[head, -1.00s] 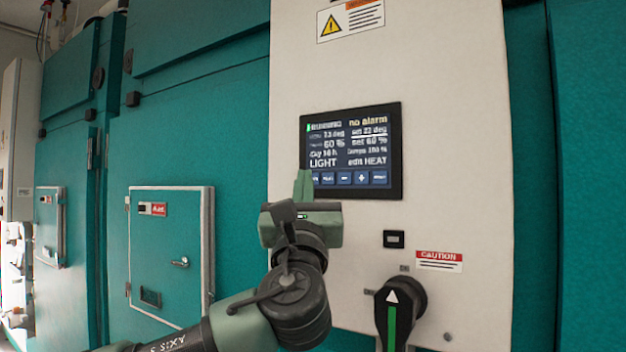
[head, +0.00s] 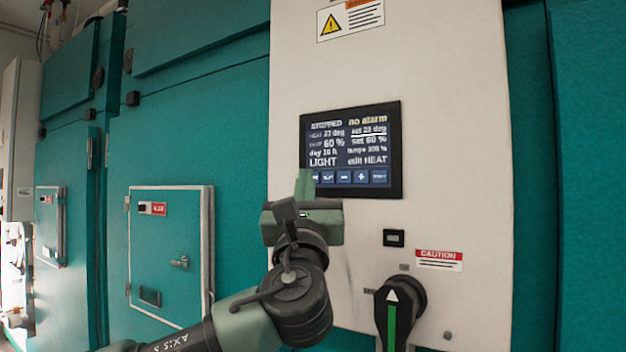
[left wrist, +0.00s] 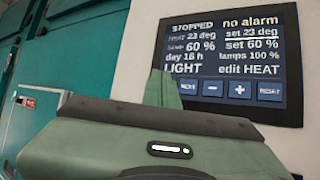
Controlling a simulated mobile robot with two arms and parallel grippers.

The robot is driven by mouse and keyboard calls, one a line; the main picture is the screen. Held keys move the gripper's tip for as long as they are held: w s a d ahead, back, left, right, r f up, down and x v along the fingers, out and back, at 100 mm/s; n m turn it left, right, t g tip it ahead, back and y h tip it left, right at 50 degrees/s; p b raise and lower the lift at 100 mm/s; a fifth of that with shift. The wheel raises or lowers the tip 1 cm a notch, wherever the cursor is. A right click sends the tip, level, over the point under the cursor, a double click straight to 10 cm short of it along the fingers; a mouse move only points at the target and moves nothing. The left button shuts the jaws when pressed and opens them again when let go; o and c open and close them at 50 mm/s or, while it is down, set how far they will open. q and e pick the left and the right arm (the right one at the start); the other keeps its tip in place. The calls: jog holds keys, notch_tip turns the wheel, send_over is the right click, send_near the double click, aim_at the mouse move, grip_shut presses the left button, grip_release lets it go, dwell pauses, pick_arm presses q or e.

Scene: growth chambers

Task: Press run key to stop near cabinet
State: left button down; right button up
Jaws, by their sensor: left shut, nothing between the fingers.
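The control screen (head: 350,145) is set in the white cabinet front (head: 440,90). Its top left line reads STOPPED, with "no alarm" beside it; the left wrist view shows the screen (left wrist: 230,62) larger. A row of blue keys runs along its bottom, with minus (left wrist: 213,89), plus (left wrist: 240,90) and others readable. The left end of the row, where the run key may be, is hidden behind my fingers. My left gripper (head: 304,180) is shut and empty, its fingertips at the screen's lower left corner. I cannot tell whether they touch it. My right gripper is out of view.
Below the screen are a small black switch (head: 394,238), a caution label (head: 439,260) and a black rotary handle (head: 400,305) with a green stripe. Teal chamber walls with a latched hatch (head: 170,250) stand to the left.

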pick_arm(q)
jog(key=shift+s+a+b, duration=0.3)
jog(key=shift+s+a, duration=0.1)
jog(key=shift+s, duration=0.05)
jog(key=shift+s+f, duration=0.1)
jog(key=s+a+b, duration=0.1)
jog(key=s, duration=0.1)
jog(key=s+a+b, duration=0.1)
jog(key=s+a, duration=0.1)
dwell(0.3)
jog(key=shift+w, duration=0.1)
dwell(0.5)
